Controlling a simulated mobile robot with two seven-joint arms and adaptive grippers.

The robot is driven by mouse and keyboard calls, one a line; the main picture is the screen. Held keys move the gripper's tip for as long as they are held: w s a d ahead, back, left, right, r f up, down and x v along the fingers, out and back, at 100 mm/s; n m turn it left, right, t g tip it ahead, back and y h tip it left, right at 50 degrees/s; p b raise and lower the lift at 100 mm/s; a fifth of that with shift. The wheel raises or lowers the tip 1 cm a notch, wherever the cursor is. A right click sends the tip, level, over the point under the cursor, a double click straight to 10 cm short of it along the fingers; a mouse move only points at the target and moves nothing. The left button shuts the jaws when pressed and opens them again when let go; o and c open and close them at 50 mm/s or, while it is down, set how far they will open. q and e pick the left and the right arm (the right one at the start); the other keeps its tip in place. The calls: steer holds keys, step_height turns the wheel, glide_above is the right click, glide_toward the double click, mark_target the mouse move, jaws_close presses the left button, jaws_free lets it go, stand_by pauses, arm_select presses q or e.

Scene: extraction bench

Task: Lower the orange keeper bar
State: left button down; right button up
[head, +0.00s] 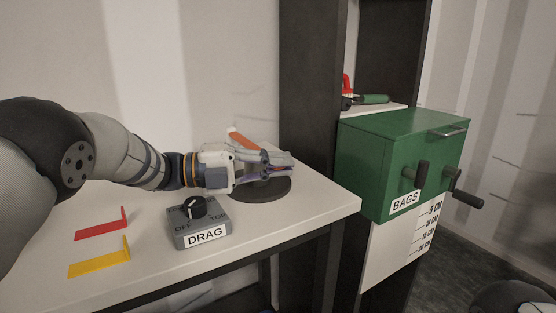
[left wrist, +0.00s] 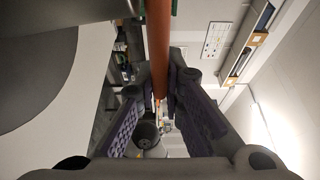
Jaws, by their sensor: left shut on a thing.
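The orange keeper bar (head: 243,140) shows in the head view as a short tilted length above and behind my left gripper (head: 272,166). In the left wrist view the bar (left wrist: 158,45) runs down from the top edge to between the purple-padded fingers of the gripper (left wrist: 160,103). My left gripper is shut on the bar, above a dark round base (head: 265,190) on the white bench. The gripper hides the lower part of the bar and whatever joins it to the base. My right gripper is not in view.
A grey DRAG box (head: 203,226) with a black knob stands in front of the gripper. Red (head: 103,224) and yellow (head: 100,258) brackets lie at the left of the bench (head: 310,203). A green BAGS box (head: 385,160) with black handles stands to the right, beyond the bench edge.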

arm_select(q)
steer(key=shift+a+f, duration=0.1)
steer(key=shift+f, duration=0.15)
steer(key=c, duration=1.7)
jaws_free()
steer(key=shift+w, duration=0.1)
steer(key=shift+r, duration=0.1)
steer(key=a, duration=0.4)
steer(key=s+a, duration=0.1)
steer(key=a, duration=0.3)
steer(key=s+a, duration=0.1)
steer(key=a, duration=0.2)
steer(key=shift+s+a, duration=0.25)
steer(key=shift+a, duration=0.15)
